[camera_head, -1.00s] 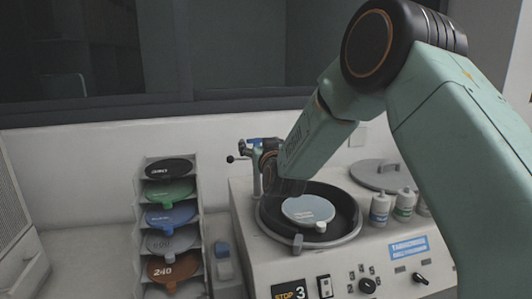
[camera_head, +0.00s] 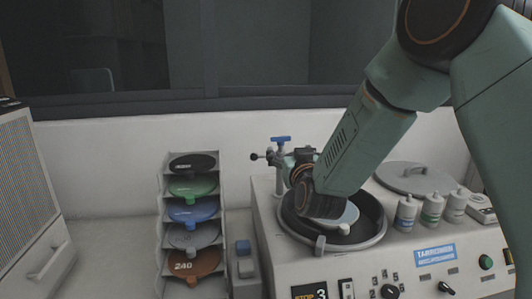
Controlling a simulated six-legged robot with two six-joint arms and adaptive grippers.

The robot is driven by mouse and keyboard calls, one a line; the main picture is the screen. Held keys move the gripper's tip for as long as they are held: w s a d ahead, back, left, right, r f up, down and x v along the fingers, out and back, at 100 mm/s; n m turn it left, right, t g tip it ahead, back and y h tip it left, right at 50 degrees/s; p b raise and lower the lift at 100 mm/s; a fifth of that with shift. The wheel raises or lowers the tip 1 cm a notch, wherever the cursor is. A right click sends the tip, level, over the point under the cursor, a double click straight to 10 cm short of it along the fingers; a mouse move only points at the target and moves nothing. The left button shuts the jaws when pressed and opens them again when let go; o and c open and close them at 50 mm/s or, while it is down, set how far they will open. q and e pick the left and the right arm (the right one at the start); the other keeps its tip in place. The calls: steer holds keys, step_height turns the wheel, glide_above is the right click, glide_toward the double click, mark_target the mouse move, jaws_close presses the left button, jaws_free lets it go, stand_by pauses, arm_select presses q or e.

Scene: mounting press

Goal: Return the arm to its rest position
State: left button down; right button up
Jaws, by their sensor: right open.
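My right arm comes in from the right and reaches over the round bowl (camera_head: 378,232) of the grinding machine. The dark end of the arm, with my right gripper (camera_head: 322,203), is over the left part of the bowl. The gripper is open; its fingers are hard to make out. A pale blue disc (camera_head: 345,220) lies in the bowl, partly hidden behind the wrist. A post with a blue handle (camera_head: 281,139) stands just left of the wrist; I cannot tell if they touch. My left gripper is not in view.
A rack (camera_head: 162,225) with several coloured discs stands left of the machine. Small bottles (camera_head: 432,208) and a round grey lid (camera_head: 412,177) sit on the machine's right side. A grey cabinet (camera_head: 30,200) is at far left. The counter between cabinet and rack is clear.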

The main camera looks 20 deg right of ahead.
mark_target(281, 138)
steer(key=shift+s+r, duration=0.15)
steer(key=shift+s, duration=0.05)
steer(key=x, duration=1.2)
steer(key=shift+w, duration=0.15)
